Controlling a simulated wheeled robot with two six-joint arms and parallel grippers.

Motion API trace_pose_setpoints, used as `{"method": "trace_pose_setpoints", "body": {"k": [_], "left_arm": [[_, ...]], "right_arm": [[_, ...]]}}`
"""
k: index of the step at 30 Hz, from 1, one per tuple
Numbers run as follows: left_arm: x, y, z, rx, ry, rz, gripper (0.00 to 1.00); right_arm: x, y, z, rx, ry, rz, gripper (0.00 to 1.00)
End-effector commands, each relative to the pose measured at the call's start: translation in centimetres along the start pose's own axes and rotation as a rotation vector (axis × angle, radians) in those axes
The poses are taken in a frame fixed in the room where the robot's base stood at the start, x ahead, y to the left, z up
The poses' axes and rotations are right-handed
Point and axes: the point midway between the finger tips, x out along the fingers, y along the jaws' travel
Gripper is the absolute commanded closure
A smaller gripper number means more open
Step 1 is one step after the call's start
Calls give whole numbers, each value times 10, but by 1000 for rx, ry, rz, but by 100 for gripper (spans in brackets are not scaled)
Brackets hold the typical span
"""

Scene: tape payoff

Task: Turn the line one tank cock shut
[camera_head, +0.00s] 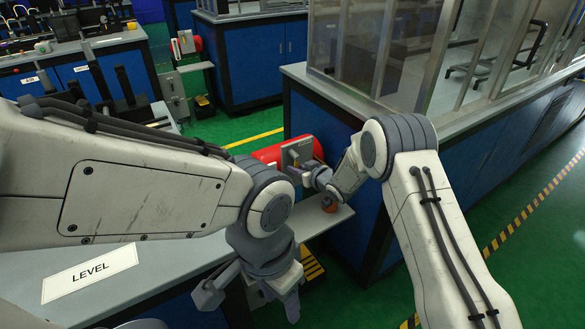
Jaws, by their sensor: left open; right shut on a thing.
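A red tank (268,154) lies on its side against the blue bench, with a grey plate (297,152) on its front. My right gripper (304,175) is at the plate, shut on a small purplish handle that looks like the tank cock. The fingers and wrist hide most of the handle, so its angle cannot be told. My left gripper (248,298) is open and empty, low in the picture beside the near bench, well apart from the tank.
A glass-walled bench (350,88) stands at right. Another red unit (193,44) stands farther back. Green floor (240,128) lies between.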

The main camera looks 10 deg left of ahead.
Motion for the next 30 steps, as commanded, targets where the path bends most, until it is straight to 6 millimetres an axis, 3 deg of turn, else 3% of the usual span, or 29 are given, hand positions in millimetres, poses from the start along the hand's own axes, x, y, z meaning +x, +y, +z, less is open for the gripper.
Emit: {"method": "trace_pose_setpoints", "body": {"k": [4,5,6,7,20,30], "left_arm": [[0,0,0,0,0,0,50],[0,0,0,0,0,0,50],[0,0,0,0,0,0,50],[0,0,0,0,0,0,50],[-1,0,0,0,0,0,50],[-5,0,0,0,0,0,50]], "right_arm": [[0,-1,1,2,-2,-2,100],[0,-1,1,2,-2,-2,69],[0,-1,1,2,-2,-2,53],[0,-1,1,2,-2,-2,50],[-8,-1,0,2,-2,-1,50],[-70,0,0,3,-3,1,50]]}}
